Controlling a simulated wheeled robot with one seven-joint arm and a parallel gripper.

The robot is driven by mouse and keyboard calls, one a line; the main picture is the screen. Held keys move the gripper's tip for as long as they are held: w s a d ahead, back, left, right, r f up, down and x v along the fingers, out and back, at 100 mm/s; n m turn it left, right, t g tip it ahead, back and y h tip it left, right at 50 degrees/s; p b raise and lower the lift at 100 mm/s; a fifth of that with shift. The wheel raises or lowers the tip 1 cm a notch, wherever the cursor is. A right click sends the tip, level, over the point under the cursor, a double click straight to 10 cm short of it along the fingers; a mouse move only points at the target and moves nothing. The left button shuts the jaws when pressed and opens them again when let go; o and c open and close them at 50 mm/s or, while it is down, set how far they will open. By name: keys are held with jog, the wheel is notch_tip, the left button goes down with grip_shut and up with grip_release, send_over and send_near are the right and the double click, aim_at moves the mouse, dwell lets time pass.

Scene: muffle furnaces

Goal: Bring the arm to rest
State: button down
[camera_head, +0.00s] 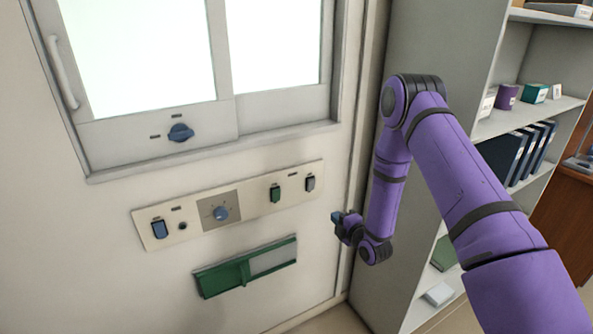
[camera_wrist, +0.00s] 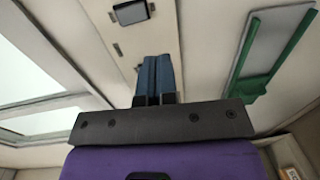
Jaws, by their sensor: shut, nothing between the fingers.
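My purple arm reaches in from the right in the head view and bends down at its elbow. My gripper (camera_head: 337,217) is at its end, in front of the pale wall panel and to the right of the control strip. In the wrist view the blue fingers of my gripper (camera_wrist: 154,76) are together and hold nothing. The gripper looks apart from the panel, though the exact gap is hard to judge.
The control strip (camera_head: 250,197) carries switches and a blue knob (camera_head: 221,213). Below it is a green-framed slider (camera_head: 245,268). A window (camera_head: 140,55) is above. A grey shelf (camera_head: 487,128) with binders and boxes stands close behind my arm at the right.

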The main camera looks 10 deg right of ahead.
notch_tip(320, 180, up, 22)
jog(key=d+m+g+h, duration=0.2)
jog(key=m+g+h, duration=0.1)
jog(key=m, duration=0.3)
jog(key=s+d+r+m+g+h, duration=0.1)
jog(key=s+r+m+g+h, duration=0.1)
jog(key=s+r+m, duration=0.35)
jog(key=s+r+m+g, duration=0.2)
jog(key=s+r, duration=0.4)
jog(key=s, duration=0.2)
jog(key=s+r+m+g, duration=0.1)
jog(key=s+r+m, duration=0.2)
jog(key=s+r, duration=0.45)
jog(key=s+r+m+g, duration=0.1)
jog(key=s+m, duration=0.4)
jog(key=s, duration=1.5)
jog(key=shift+g, duration=0.9)
jog(key=shift+a, duration=0.1)
